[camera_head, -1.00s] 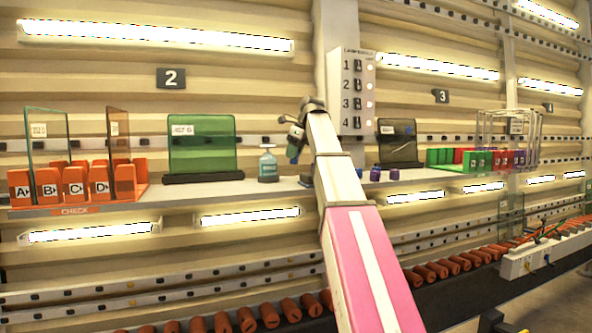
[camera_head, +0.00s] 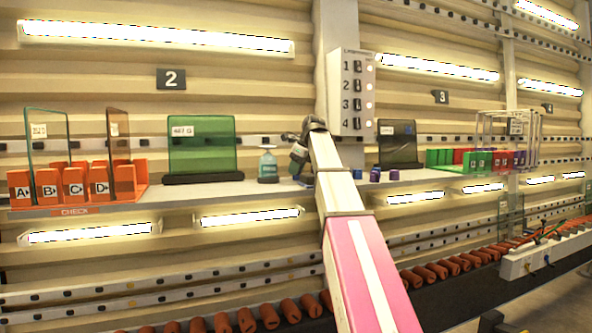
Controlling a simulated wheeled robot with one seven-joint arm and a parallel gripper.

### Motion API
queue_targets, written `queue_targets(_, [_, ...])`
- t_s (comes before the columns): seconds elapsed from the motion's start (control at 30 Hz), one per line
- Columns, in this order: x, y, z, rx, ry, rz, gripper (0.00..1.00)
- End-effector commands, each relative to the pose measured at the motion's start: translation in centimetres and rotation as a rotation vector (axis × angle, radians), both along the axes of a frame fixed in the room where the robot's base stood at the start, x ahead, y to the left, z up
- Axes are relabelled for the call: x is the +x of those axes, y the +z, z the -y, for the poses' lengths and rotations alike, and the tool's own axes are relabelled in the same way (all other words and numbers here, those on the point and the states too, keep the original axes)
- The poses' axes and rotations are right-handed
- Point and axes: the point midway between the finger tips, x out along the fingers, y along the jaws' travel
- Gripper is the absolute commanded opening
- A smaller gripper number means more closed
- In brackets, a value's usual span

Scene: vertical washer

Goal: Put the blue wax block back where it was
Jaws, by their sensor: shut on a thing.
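My gripper (camera_head: 298,160) is small in the head view, just above the shelf. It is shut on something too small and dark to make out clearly. A separate blue block (camera_head: 357,174) stands on the shelf just right of my arm.
A teal bottle (camera_head: 268,166) stands on the shelf (camera_head: 225,190) left of my gripper, near a green panel (camera_head: 202,146). Orange lettered bins (camera_head: 74,182) are far left. A dark panel (camera_head: 398,144) stands behind the blocks. Coloured bins (camera_head: 490,160) are at the right.

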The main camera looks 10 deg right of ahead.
Motion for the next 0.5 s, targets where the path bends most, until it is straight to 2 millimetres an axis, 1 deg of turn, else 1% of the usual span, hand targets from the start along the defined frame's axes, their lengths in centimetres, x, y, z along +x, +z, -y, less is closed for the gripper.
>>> queue_targets(0.03, [-0.02, -0.16, -0.01, 0.000, 0.000, 0.000, 0.03])
queue_targets(0.07, [0.00, -0.11, 0.00, 0.000, 0.000, 0.000, 0.40])
queue_targets(0.1, [0.00, -0.10, 0.00, 0.000, 0.000, 0.000, 0.53])
queue_targets(0.13, [-0.01, -0.10, -0.01, 0.000, 0.000, 0.000, 0.56])
queue_targets(0.37, [-0.01, -0.08, -0.01, 0.000, 0.000, 0.000, 0.56])
queue_targets(0.5, [-0.05, 0.46, 0.13, 0.000, 0.000, 0.000, 0.56])
